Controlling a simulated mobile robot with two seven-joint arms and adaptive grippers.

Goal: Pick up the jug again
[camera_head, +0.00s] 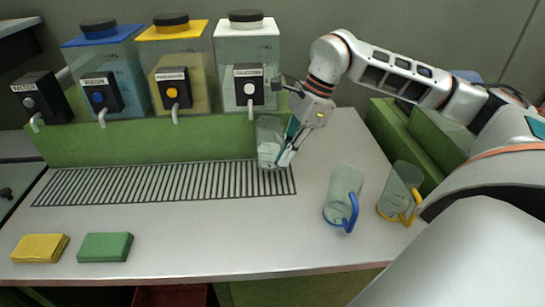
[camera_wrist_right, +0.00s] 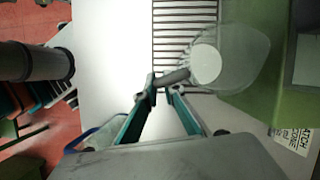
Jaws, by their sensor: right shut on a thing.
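A clear jug (camera_head: 268,133) stands below the spout of the white-lidded dispenser (camera_head: 248,48), at the right end of the slotted drain grid. Something white shows at its bottom. In the right wrist view the jug (camera_wrist_right: 245,50) has a grey handle (camera_wrist_right: 174,76). My right gripper (camera_head: 285,155) is at the jug's right side. In the right wrist view its teal-lined fingers (camera_wrist_right: 162,86) are closed around the handle. I cannot tell whether the jug touches the surface. My left gripper is not in view.
A blue-handled jug (camera_head: 343,190) and a yellow-handled jug (camera_head: 403,187) stand to the right. Blue-lidded (camera_head: 108,60) and yellow-lidded (camera_head: 178,60) dispensers stand left. A yellow cloth (camera_head: 40,248) and a green cloth (camera_head: 105,246) lie at front left. The front middle counter is clear.

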